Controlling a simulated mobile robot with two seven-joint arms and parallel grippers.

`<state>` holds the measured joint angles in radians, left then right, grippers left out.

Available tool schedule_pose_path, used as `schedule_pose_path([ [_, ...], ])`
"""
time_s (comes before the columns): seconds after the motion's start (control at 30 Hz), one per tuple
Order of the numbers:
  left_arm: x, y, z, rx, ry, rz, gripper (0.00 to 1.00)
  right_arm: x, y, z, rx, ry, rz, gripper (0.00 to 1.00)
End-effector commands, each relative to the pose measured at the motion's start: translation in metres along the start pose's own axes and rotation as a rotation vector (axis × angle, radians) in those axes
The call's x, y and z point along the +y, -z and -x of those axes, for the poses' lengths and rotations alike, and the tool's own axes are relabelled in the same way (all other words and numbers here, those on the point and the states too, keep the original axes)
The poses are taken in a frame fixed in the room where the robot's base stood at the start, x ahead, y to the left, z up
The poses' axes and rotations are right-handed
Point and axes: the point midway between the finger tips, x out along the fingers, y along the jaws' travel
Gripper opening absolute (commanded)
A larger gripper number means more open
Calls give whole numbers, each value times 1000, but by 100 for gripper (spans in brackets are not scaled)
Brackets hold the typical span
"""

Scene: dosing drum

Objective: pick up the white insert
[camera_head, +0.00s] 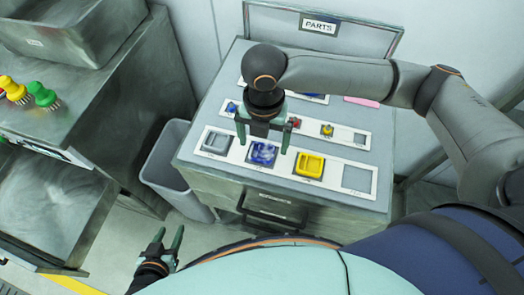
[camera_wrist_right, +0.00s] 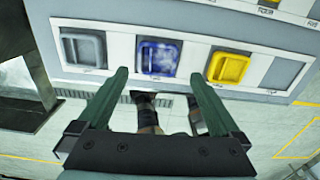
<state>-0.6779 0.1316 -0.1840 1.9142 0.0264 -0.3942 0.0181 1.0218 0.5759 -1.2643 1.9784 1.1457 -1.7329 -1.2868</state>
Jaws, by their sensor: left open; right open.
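No clearly white insert shows in either view. On the white front strip (camera_head: 333,173), from the left, are a pale grey insert (camera_head: 216,142), a blue insert (camera_head: 258,158) and a yellow insert (camera_head: 308,166), then a grey square (camera_head: 356,178) that looks empty. The right wrist view shows the grey insert (camera_wrist_right: 84,48), blue insert (camera_wrist_right: 158,57) and yellow insert (camera_wrist_right: 228,67). My right gripper (camera_head: 263,136) is open and empty above the blue insert; its fingers (camera_wrist_right: 158,78) point toward the strip. My left gripper (camera_head: 168,240) is open and empty, low left of the cabinet.
A second strip behind holds small blue (camera_head: 231,107), red (camera_head: 295,122) and yellow (camera_head: 327,130) parts. A PARTS sign (camera_head: 319,24) stands at the back. A grey bin (camera_head: 170,165) is left of the cabinet. Brushes (camera_head: 42,95) stand on the left bench.

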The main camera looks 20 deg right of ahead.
Motion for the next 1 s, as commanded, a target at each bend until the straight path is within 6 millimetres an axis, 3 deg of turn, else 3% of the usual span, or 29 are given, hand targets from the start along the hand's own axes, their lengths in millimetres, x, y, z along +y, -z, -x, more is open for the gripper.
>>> schedule_pose_path([
  [0.23,0,-1,0,-1,0,0,50,4,-1,-37,1,2,0,100],
  [0.57,0,-1,0,-1,0,0,50,4,-1,-43,-1,0,2,99],
  [1.0,0,-1,0,-1,0,0,50,4,-1,-42,-1,0,2,49],
])
